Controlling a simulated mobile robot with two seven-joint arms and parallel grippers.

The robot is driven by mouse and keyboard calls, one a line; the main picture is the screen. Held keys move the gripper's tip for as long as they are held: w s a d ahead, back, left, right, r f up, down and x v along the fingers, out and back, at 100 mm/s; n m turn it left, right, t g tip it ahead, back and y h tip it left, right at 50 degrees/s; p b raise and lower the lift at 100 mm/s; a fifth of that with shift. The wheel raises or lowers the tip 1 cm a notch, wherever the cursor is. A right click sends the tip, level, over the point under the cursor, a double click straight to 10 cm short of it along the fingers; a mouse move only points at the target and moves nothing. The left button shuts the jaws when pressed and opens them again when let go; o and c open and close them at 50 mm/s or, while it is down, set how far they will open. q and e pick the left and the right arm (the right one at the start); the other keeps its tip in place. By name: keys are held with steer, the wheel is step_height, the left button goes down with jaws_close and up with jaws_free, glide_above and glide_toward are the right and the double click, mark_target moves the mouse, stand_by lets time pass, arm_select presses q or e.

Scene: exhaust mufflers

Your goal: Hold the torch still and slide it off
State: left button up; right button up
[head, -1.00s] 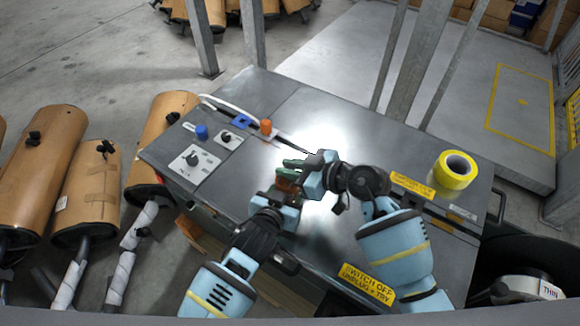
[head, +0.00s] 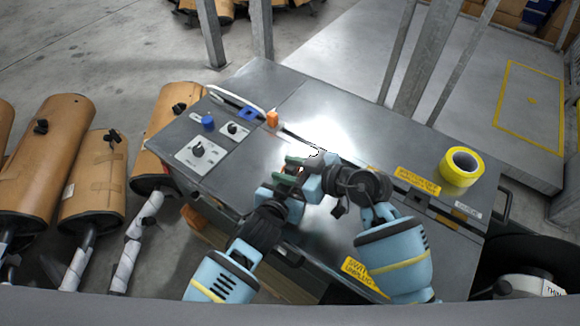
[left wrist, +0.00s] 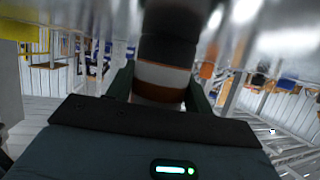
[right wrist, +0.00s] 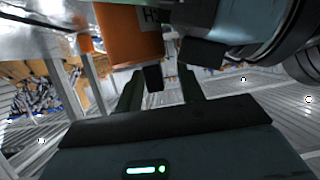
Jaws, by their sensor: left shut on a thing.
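My left gripper (left wrist: 158,105) is shut on the torch (left wrist: 165,55), a dark cylinder with a white band and a brown-orange band in the left wrist view. In the head view the torch is mostly hidden by the grippers above the grey bench. My right gripper (head: 291,169) is close beside the left one, its fingers pointing left. In the right wrist view (right wrist: 158,88) its fingers are apart, with a small dark piece (right wrist: 153,77) showing between or beyond them. An orange cylinder (right wrist: 130,38) with a partly readable label is close above; I cannot tell how it joins the torch.
The grey metal bench (head: 270,85) carries a yellow tape roll (head: 461,167) at right and a knob panel (head: 199,149) at left. A small orange item (head: 273,118) lies near a blue one (head: 248,113). Brown mufflers (head: 95,180) stand left of the bench.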

steer(key=v, duration=1.2)
arm_select(q)
steer(key=o, duration=1.1)
steer(key=shift+s, duration=0.15)
steer(key=v, duration=1.1)
steer(key=shift+s+a+r, duration=0.15)
steer(key=shift+s+a, duration=0.05)
steer(key=shift+s, duration=0.1)
